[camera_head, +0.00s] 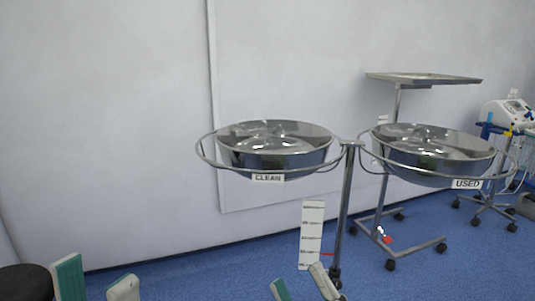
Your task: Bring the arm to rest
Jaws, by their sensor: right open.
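My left gripper (96,283) shows at the bottom left edge of the head view. Its two green-and-pale fingertips are apart, with nothing visible between them. My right gripper (302,286) shows at the bottom edge, right of the middle. Its fingertips are also apart, and no held object shows. Both arms and the lower parts of both grippers are out of view. A white strip with dark marks (312,235) appears just above the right gripper. I cannot tell what it rests on.
A stand (346,205) carries a steel basin labelled CLEAN (270,158) and one labelled USED (430,160). Behind are a wheeled tray stand (424,78) and a device cart (505,112). A dark round object (25,283) is at bottom left. Blue floor (200,275) shows between the grippers.

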